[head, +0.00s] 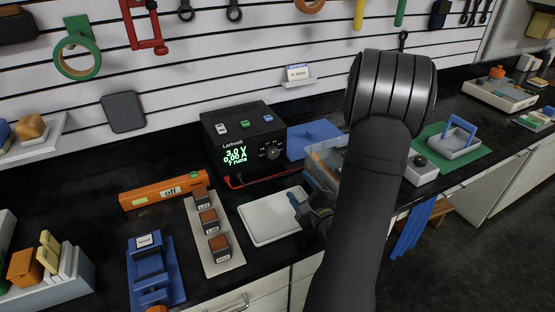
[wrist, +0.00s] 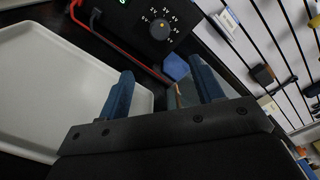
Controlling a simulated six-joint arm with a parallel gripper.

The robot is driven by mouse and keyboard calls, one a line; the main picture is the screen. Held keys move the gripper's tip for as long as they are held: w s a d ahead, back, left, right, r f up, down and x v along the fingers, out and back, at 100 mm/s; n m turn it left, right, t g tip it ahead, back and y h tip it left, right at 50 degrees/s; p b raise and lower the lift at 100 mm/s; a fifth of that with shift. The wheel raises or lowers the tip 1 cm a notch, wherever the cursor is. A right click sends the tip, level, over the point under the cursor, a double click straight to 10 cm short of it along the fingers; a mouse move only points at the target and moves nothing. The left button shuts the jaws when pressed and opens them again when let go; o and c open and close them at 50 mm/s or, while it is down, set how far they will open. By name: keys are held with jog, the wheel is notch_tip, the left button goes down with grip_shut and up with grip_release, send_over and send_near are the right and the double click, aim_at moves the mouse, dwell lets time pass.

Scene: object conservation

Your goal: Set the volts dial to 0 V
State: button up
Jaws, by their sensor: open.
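The volts dial (head: 269,152) is a dark round knob on the front of a black Larkwell power supply (head: 240,118). Its green display (head: 234,156) appears to read 3.0 V on the top line. In the wrist view the dial (wrist: 160,29) shows near the top, with voltage marks around it and a small orange mark on its face. My gripper (wrist: 162,67) has its two blue fingers apart, with nothing held between them. The fingers are below the dial in that view and do not touch it. In the head view my gripper (head: 312,212) is partly hidden by my arm.
A pale tray (head: 274,216) lies in front of the supply, beside my gripper. A red lead (head: 262,180) runs from the supply. A clear bin (head: 325,160) and a blue block (head: 308,138) stand to its right. An orange bar (head: 163,190) and labelled blocks (head: 209,221) lie left.

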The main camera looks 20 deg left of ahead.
aim_at(274, 155)
jog(key=x, duration=1.5)
jog(key=shift+c, duration=0.2)
jog(key=c, duration=0.9)
